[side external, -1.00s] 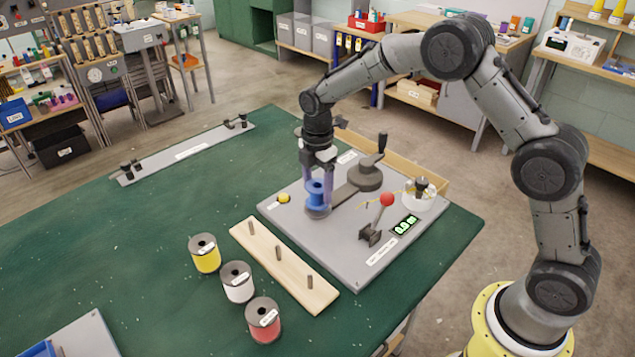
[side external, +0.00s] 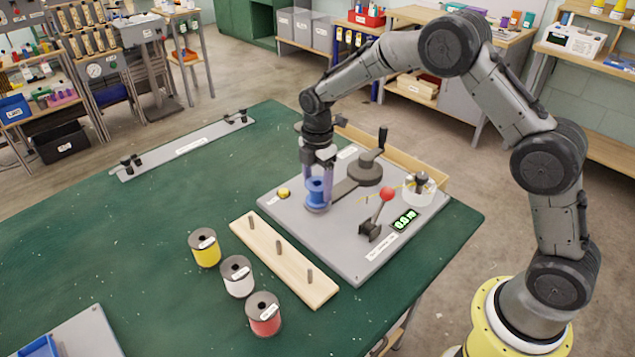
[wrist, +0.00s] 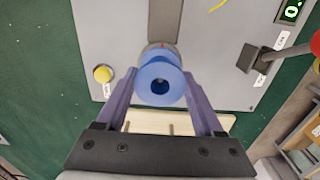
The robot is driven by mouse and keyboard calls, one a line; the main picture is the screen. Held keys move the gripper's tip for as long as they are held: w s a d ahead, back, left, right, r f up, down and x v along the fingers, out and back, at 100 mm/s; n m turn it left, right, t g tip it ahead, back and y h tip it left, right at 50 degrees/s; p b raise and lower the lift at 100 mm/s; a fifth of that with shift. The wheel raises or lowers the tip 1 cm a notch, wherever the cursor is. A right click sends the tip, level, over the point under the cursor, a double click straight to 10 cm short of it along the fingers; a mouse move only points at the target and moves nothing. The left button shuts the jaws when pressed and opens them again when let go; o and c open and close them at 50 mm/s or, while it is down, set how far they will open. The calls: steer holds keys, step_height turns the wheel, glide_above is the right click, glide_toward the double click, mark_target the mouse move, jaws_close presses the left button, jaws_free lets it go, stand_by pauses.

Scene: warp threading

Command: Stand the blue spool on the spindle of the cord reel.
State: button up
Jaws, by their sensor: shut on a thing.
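The blue spool (side external: 317,190) stands upright between the purple fingers of my gripper (side external: 318,183), which is shut on it. It is over the round grey end of the cord reel (side external: 350,186), at the left end of its dark arm. In the wrist view the spool (wrist: 161,80) shows from above with a dark centre hole, between the fingertips (wrist: 160,75). The spindle is hidden by the spool. I cannot tell whether the spool rests fully on the reel's base.
The grey board (side external: 345,240) carries a crank (side external: 370,165), a red-knobbed lever (side external: 378,212), a yellow button (side external: 284,193) and a lit display (side external: 405,222). A wooden peg rack (side external: 285,262) and yellow, white and red spools (side external: 263,313) stand in front.

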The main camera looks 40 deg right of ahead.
steer(key=shift+f, duration=0.25)
steer(key=o, duration=1.4)
steer(key=s+d+r+t, duration=0.1)
steer(key=s+r, duration=0.2)
steer(key=r, duration=0.9)
steer(key=s+r+t, duration=0.1)
steer(key=s+r, duration=0.1)
steer(key=r, duration=1.1)
steer(key=s+d+r+m+t, duration=0.1)
steer(key=s+r+m+t, duration=0.2)
steer(key=s, duration=0.7)
steer(key=s+f+m, duration=0.2)
steer(key=s+m, duration=0.3)
steer(key=s, duration=0.1)
steer(key=s+f+m, duration=0.3)
steer(key=s+m, duration=0.2)
steer(key=s+d+f+m, duration=0.1)
steer(key=s+f+m, duration=0.2)
steer(key=s+m, duration=0.2)
steer(key=shift+s+t, duration=0.3)
steer(key=shift+s, duration=0.5)
